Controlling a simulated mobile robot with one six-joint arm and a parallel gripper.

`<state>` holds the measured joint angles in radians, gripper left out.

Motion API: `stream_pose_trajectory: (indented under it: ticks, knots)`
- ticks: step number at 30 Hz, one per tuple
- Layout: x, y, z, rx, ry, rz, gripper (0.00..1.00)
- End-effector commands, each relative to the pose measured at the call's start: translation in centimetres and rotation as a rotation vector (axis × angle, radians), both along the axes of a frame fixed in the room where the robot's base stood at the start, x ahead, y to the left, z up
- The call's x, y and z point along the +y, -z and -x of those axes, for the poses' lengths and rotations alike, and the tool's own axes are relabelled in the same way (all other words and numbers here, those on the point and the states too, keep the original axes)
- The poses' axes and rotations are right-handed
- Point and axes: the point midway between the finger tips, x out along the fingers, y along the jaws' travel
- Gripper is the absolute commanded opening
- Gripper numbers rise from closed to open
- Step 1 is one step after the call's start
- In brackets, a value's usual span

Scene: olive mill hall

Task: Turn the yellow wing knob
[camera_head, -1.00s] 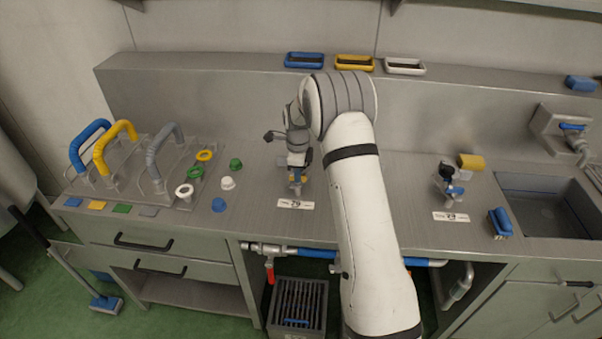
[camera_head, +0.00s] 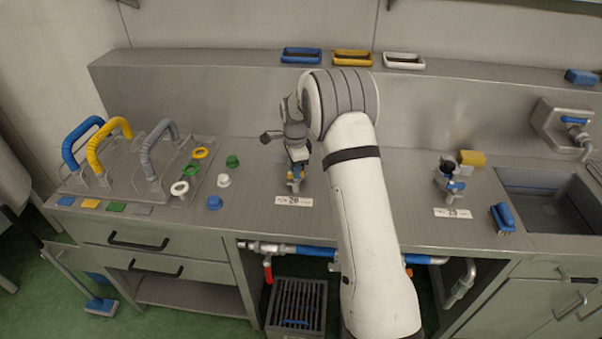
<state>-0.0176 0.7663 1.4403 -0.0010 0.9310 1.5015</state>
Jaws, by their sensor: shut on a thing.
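My gripper (camera_head: 296,166) points down at the small fitting (camera_head: 294,186) behind the left number plate (camera_head: 293,201), left of my white forearm. It is shut on a small part on top of this fitting, where the yellow wing knob sits. The knob itself is almost wholly hidden by the jaws and wrist, so its angle cannot be made out. A second fitting (camera_head: 449,182) with a dark top and blue parts stands upright on the bench to the right, behind its own number plate (camera_head: 453,212), apart from my gripper.
Blue, yellow and grey arched handles (camera_head: 111,145) stand at the left, with several coloured rings and caps (camera_head: 223,181) beside them. A yellow piece (camera_head: 472,158) lies behind the right fitting. A blue brush (camera_head: 503,217) and sink (camera_head: 553,205) are at the right. The bench between the fittings is partly covered by my arm.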

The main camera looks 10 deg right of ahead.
Motion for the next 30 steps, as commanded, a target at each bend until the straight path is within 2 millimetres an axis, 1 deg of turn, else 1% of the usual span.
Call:
stream_pose_trajectory:
  ticks: [1,30]
  knots:
    - [0.4,0.53,0.3,0.01,-0.045,-0.004,0.0]
    - [0.08,0.51,0.42,0.013,-0.964,-0.008,0.0]
